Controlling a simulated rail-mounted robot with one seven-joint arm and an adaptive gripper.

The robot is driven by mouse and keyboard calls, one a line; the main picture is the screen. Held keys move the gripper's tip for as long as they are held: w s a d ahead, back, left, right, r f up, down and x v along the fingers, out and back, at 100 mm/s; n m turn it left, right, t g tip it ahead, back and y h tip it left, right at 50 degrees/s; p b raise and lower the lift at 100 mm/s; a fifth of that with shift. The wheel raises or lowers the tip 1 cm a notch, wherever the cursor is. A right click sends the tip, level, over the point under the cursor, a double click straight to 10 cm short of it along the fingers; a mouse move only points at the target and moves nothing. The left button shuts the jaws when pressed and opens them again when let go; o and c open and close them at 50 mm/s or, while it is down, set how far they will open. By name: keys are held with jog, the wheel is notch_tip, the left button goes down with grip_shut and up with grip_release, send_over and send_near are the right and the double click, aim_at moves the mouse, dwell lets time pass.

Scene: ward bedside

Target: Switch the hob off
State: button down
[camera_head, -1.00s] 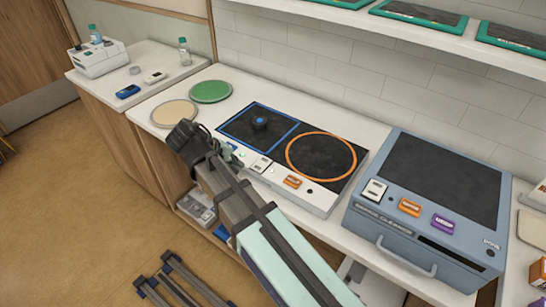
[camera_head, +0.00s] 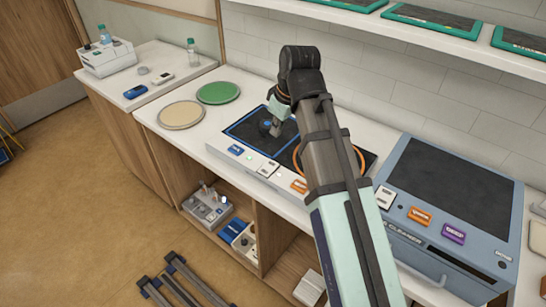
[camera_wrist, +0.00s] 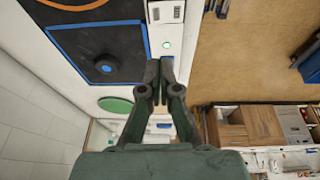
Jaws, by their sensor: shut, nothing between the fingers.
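The hob (camera_head: 215,147) is a white-edged counter unit with a blue-outlined square zone and an orange-ringed round zone. A dark round piece with a blue middle (camera_wrist: 104,68) sits in the blue zone. Along the front strip are a blue switch (camera_head: 236,149), a white rocker switch (camera_head: 267,168) and an orange switch (camera_head: 299,186). A green light (camera_wrist: 166,44) glows between the blue and white switches. My gripper (camera_head: 276,132) is shut and empty, pointing down above the blue zone's side of the hob. In the wrist view its fingers (camera_wrist: 160,78) hide part of the front strip.
A blue-grey cleaner unit (camera_head: 450,190) with its own switches stands right of the hob. Green (camera_head: 218,92) and beige (camera_head: 181,114) round mats lie to the left. A shelf (camera_head: 450,42) with teal-framed panels runs above. Open compartments below hold several small items.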

jog(key=shift+f, duration=0.15)
jog(key=p, duration=0.3)
send_over(268, 163)
jog(key=f, duration=0.7)
jog(key=s+d+f, duration=0.1)
jog(key=f, duration=0.3)
jog(key=shift+d+x, duration=0.25)
jog(key=shift+x, duration=0.9)
jog(key=shift+a+f, duration=0.1)
